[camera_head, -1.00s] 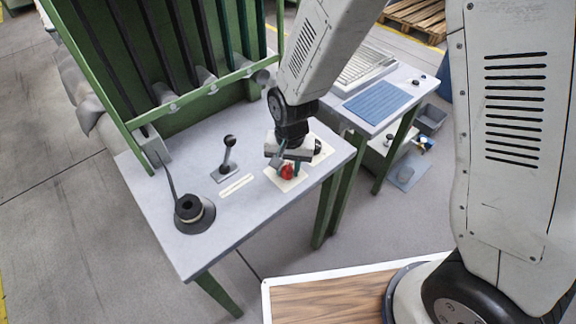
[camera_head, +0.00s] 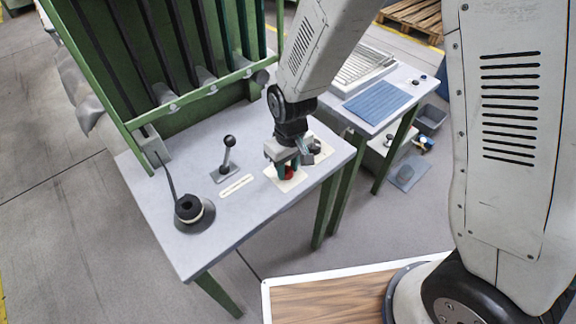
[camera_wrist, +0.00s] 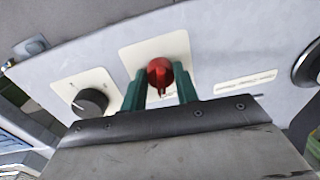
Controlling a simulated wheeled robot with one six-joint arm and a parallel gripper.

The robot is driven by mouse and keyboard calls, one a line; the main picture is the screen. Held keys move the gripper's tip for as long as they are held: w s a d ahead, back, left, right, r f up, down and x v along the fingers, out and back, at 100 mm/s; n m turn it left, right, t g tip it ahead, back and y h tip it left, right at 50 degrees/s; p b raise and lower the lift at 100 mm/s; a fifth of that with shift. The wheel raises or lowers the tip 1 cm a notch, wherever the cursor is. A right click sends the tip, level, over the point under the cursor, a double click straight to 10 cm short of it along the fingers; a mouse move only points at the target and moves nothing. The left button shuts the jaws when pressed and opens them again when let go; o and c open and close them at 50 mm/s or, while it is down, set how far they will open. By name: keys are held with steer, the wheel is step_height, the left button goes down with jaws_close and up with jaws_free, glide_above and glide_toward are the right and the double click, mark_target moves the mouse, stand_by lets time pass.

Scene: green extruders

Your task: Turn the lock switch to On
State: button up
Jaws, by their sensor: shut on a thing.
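The lock switch is a red rotary knob (camera_wrist: 160,74) on a cream plate (camera_wrist: 138,54) in the wrist view. In the head view the red knob (camera_head: 287,173) shows just below my gripper on the grey table. My gripper (camera_wrist: 160,88) has its two green fingers on either side of the knob, shut on it. In the head view my gripper (camera_head: 290,165) points down at the plate. The lettering on the plate is too small to read, and the fingers hide part of the knob.
A black knob (camera_wrist: 90,102) on its own plate sits beside the red one. A lever (camera_head: 228,155), a label strip (camera_head: 236,186) and a round black device (camera_head: 190,212) are also on the table. A green frame (camera_head: 190,125) stands behind; a second table holds a blue pad (camera_head: 377,103).

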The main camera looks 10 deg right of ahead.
steer(key=shift+w+n, duration=0.1)
steer(key=shift+n, duration=1.2)
steer(key=o, duration=1)
steer(key=shift+r, duration=0.1)
step_height(320, 180, up, 8)
steer(key=shift+w+d+f, duration=0.1)
steer(key=shift+w+f, duration=0.05)
